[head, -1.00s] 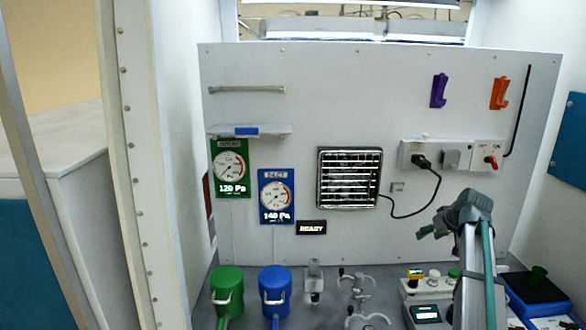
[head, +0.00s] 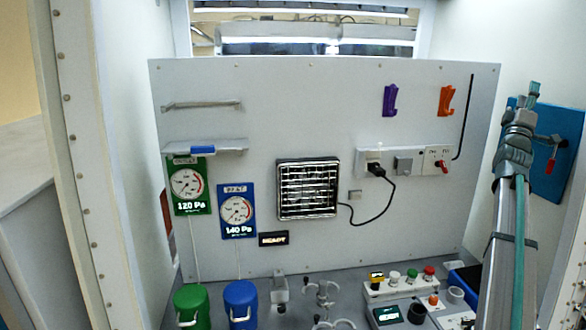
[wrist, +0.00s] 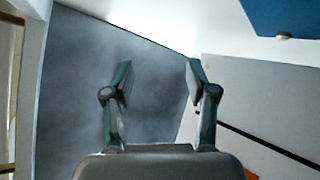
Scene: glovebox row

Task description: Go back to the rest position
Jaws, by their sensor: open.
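My gripper (head: 534,92) is raised at the right of the head view, at the top of my arm and in front of the blue panel on the right wall. In the wrist view my gripper (wrist: 158,80) has its two fingers spread apart, with nothing between them. The gripper touches nothing that I can see.
A blue panel (head: 566,155) with a red-handled switch is close by at the right. The back panel carries a vent (head: 308,188), sockets (head: 403,162), and purple (head: 390,100) and orange (head: 446,100) hooks. Green (head: 191,306) and blue (head: 240,303) canisters stand below left.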

